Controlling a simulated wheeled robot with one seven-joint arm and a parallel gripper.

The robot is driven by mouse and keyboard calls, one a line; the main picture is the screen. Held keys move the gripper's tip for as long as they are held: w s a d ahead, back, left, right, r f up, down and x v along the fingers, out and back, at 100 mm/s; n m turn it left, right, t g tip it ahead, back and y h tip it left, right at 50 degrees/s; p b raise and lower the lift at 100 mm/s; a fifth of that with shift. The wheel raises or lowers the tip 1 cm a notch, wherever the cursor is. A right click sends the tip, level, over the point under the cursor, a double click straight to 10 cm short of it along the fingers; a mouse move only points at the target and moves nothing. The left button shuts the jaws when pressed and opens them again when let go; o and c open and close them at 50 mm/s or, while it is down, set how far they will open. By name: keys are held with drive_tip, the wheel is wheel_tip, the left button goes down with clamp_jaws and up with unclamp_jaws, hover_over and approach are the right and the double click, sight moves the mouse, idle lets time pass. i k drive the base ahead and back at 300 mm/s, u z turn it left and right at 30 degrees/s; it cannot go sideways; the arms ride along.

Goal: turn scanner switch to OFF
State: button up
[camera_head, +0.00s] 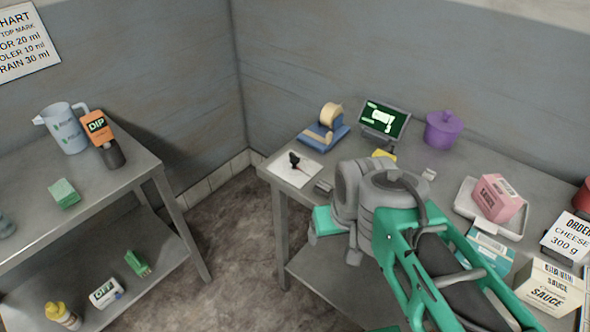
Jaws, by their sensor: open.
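A small black upright piece with a reddish part (295,160) stands on a white plate or sheet (285,172) at the left end of the right-hand metal table; it looks like a lever, but I cannot tell whether it is the scanner switch. A dark display with a green-and-white picture (384,119) stands at the back of this table. Any writing by the black piece is too small to read. My gripper (333,248) is low at the table's front edge, right of the white plate and apart from it. It is open, partly hidden by my arm.
A blue tape dispenser (323,136), purple pot (442,129) and pink box (497,198) stand on the table (268,178). A sauce box (549,287) is at right. The left-hand table (130,172) holds a jug (65,130). Bare floor lies between the tables.

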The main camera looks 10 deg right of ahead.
sight(294, 160)
drive_tip(key=k, duration=0.45)
drive_tip(key=u, duration=0.8)
drive_tip(key=i, duration=1)
drive_tip(key=u, duration=0.4)
drive_tip(key=i, duration=0.75)
drive_tip(key=z, duration=0.15)
